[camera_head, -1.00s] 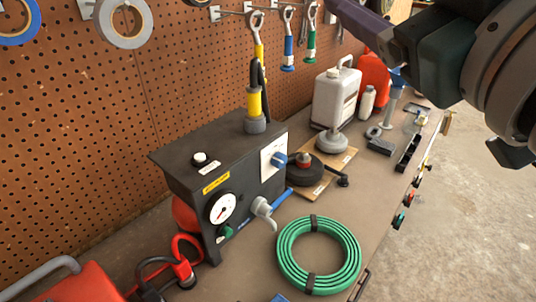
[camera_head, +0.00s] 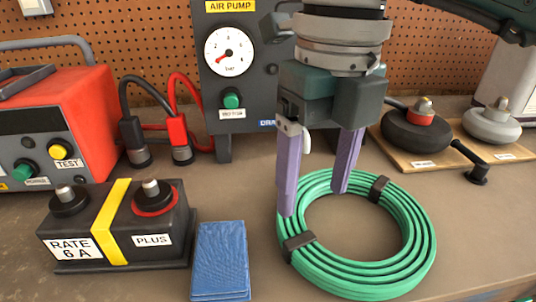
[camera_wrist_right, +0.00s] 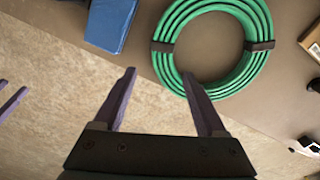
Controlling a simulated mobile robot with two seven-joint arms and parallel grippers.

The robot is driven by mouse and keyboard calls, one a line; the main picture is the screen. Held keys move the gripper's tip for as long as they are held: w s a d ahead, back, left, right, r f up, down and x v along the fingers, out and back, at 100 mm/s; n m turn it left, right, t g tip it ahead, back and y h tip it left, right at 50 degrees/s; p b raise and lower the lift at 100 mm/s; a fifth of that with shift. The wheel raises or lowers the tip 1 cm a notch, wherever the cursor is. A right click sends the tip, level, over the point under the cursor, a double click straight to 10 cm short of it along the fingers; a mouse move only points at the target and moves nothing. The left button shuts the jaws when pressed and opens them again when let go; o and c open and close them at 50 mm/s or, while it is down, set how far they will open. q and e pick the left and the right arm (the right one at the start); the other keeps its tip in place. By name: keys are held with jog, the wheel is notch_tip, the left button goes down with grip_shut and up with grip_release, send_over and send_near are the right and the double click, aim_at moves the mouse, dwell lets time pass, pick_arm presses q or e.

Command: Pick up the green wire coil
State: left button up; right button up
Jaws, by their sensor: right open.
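The green wire coil (camera_head: 350,278) lies flat on the brown bench top, with dark straps around it. My right gripper (camera_head: 314,199) points down over the coil's left part in the head view, its purple fingers apart and nothing held between them. In the right wrist view the coil (camera_wrist_right: 215,89) lies beyond the open fingertips (camera_wrist_right: 159,73), and the right-hand finger overlaps its near edge. How high the fingertips are above the coil is unclear. Two purple tips at that view's left edge appear to be my left gripper (camera_wrist_right: 10,97); its opening is not clear.
A blue cloth (camera_head: 220,262) and a dark battery box (camera_head: 180,240) lie left of the coil. The air pump box (camera_head: 225,140) stands behind, a red unit (camera_head: 90,100) at left. Disc tools on a wooden board (camera_head: 458,157) stand at back right. Bare bench lies right of the coil.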

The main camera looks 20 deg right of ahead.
aim_at(304, 240)
notch_tip(304, 240, down, 4)
jog(key=shift+w+d+r, duration=0.1)
jog(key=shift+d+r, duration=0.05)
jog(key=shift+r, duration=0.05)
jog(key=f, duration=0.6)
jog(key=shift+w+f, duration=0.15)
jog(key=shift+w, duration=0.25)
grip_shut()
dwell(0.9)
